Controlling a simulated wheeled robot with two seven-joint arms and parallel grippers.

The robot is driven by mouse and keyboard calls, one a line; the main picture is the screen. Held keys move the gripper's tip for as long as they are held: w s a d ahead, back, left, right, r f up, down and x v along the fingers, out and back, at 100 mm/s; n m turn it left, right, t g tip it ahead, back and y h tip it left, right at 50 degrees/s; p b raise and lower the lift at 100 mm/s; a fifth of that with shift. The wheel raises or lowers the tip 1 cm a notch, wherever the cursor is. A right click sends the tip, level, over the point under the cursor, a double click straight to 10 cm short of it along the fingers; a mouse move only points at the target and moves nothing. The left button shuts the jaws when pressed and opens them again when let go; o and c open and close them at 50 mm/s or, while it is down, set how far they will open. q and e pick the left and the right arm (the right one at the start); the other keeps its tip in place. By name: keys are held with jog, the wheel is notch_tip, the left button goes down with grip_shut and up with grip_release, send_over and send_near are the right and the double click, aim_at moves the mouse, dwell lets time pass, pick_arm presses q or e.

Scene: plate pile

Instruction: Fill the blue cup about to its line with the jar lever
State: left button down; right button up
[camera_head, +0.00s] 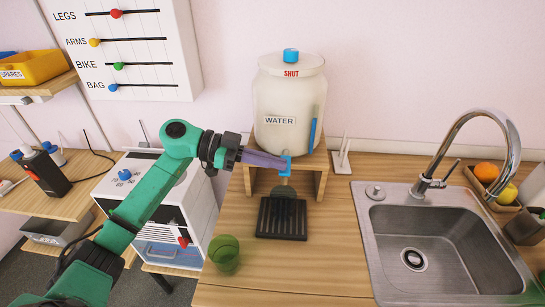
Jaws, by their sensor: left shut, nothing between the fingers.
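A cream jar (289,98) labelled WATER stands on a wooden stand (320,175), with red SHUT lettering near its lid. Its blue lever (287,164) is low on the jar's front. My left gripper (284,163) is shut and empty, its purple fingers reaching from the left with their tips at the lever; I cannot tell whether they touch. Below is a black slatted drip tray (282,222). A small dark grey-green thing (284,192) shows at its back edge; I cannot tell what it is. I see no clearly blue cup. My right gripper is not in view.
A steel sink (432,265) with a tall tap (488,120) is on the right. A white box (190,210) stands left, below my left arm. The counter in front of the tray is clear.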

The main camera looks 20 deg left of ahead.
pick_arm(q)
jog(key=f+m+b, duration=0.1)
jog(key=b, duration=0.1)
jog(key=s+f+m+t+b, duration=0.1)
jog(key=m, duration=0.1)
jog(key=shift+s+d+f+m+t+b, duration=0.1)
jog(key=shift+d+m+t+b, duration=0.05)
jog(key=shift+m+t+b, duration=0.2)
dwell(0.3)
dwell(1.0)
